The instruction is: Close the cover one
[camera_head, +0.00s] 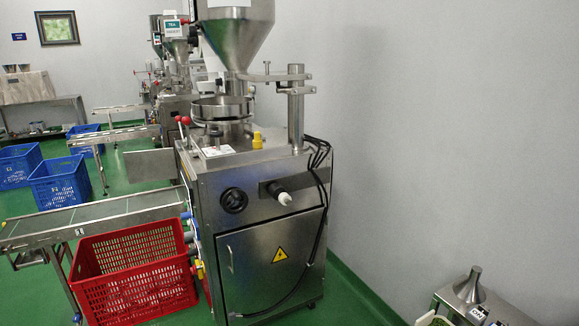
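A stainless teabag packing machine (255,195) stands in the middle. Its front door (250,262), with a yellow warning triangle, appears shut in its frame. A round metal pan (221,108) sits on top, under a large hopper (238,35) whose top is cut off by the picture edge. I cannot tell which part is cover one. Neither of my grippers is in view.
A red crate (135,275) stands at the machine's left under a conveyor (95,218). Blue crates (60,183) and more machines stand behind. A metal unit with a cone (470,288) is at bottom right. Green floor (352,300) is clear right of the machine.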

